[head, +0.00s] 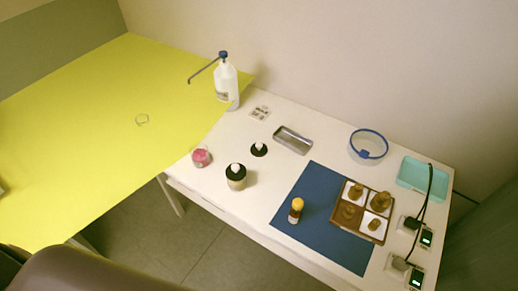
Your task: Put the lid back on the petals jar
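A small clear jar with pink contents (201,158), which look like petals, stands near the left end of the white table. I see no lid on it. A black disc-shaped lid with a white knob (259,149) lies on the white table, to the right of the pink jar. A cream jar (236,183) stands in front of that lid and wears a similar black lid with a white knob. A small clear outlined object (142,119) lies on the yellow table; I cannot tell what it is. Neither gripper is in view.
The white table holds a pump bottle (227,85), a metal tray (293,140), a blue-rimmed round container (368,146) and a teal tray (423,178). An amber bottle (296,210) and a divided wooden tray (336,216) with brown bottles stand on a blue mat (330,247). The yellow table (80,140) is mostly clear.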

